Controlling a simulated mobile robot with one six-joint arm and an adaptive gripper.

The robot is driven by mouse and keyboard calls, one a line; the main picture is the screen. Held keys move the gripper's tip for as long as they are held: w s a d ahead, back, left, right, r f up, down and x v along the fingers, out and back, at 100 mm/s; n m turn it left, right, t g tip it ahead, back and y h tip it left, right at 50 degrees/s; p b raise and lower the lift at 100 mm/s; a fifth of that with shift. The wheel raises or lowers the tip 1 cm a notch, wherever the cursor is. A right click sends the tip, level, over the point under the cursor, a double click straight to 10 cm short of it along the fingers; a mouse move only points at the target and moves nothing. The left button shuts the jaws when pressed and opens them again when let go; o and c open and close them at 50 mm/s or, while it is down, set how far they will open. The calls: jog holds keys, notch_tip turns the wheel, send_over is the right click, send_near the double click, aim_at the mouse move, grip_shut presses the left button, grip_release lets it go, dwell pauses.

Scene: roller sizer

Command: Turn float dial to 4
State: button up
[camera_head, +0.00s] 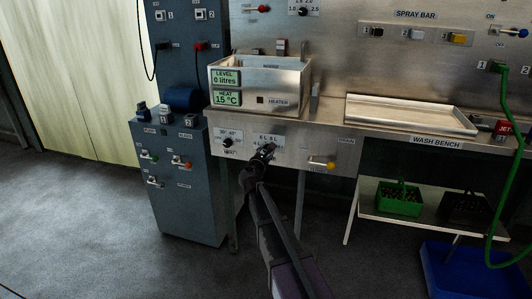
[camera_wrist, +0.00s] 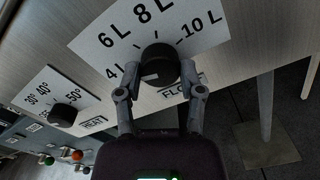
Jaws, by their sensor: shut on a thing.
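The float dial (camera_wrist: 160,62) is a round black knob on the front panel, below a white scale plate (camera_wrist: 205,28) reading 4 L, 6 L, 8 L and 10 L. My gripper (camera_wrist: 162,80) is shut on the dial, with one finger on each side of it. A small pale mark shows on the dial's lower left; I cannot tell its exact setting. In the head view, my gripper (camera_head: 263,154) reaches the panel under the heater tank and mostly hides the dial. The float plate (camera_head: 269,136) shows above it.
The heat dial (camera_wrist: 62,115) sits on the left of the float dial. The heater tank (camera_head: 285,90) above reads 0 litres and 15 °C. A yellow-knobbed lever (camera_head: 330,165) is on the right of the panel. A grey cabinet (camera_head: 185,205) stands at left.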

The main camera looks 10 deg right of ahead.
jog(key=shift+w, duration=0.1)
jog(key=o, duration=1.2)
jog(key=shift+c, duration=0.2)
jog(key=shift+s, duration=0.2)
jog(key=v, duration=1.1)
jog(key=shift+s+a, duration=0.2)
jog(key=shift+s, duration=0.15)
jog(key=shift+f, duration=0.1)
